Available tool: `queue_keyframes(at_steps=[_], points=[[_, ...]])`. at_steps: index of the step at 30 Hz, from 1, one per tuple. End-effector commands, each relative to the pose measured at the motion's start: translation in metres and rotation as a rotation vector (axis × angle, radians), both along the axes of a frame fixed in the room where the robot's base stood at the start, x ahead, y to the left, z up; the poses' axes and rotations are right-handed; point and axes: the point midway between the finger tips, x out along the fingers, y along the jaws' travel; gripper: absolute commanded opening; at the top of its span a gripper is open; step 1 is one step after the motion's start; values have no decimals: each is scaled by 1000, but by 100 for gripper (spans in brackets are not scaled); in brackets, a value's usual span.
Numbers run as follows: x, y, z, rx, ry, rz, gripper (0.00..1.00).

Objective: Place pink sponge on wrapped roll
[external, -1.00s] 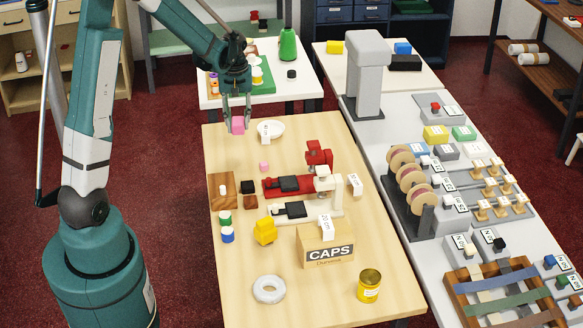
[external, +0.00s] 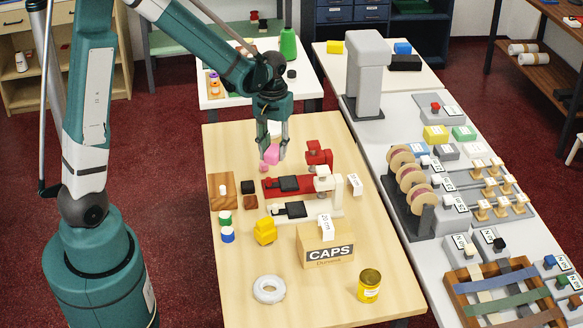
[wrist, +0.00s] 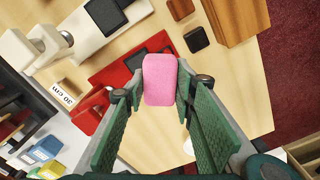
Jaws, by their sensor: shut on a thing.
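My gripper (external: 272,148) is shut on the pink sponge (external: 271,154) and holds it above the table, behind the red press. In the wrist view the sponge (wrist: 160,80) sits between both fingertips. The pale grey-white ring-shaped roll (external: 268,289), seemingly the wrapped roll, lies flat near the front of the wooden table, well apart from my gripper. The roll does not show clearly in the wrist view.
Between gripper and roll stand a red press (external: 317,156), a white press (external: 333,195), a yellow object (external: 265,231) and the CAPS box (external: 326,246). A yellow tin (external: 369,285) stands right of the roll.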

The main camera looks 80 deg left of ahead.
Motion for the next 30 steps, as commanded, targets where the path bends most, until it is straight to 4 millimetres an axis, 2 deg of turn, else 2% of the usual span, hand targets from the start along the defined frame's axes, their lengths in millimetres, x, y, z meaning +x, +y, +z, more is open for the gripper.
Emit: queue_keyframes(at_steps=[1, 12, 30], points=[[3, -13, 1, 0, 0, -25, 19], [14, -95, 6, 0, 0, -193, 19], [7, -224, 13, 0, 0, -466, 19]])
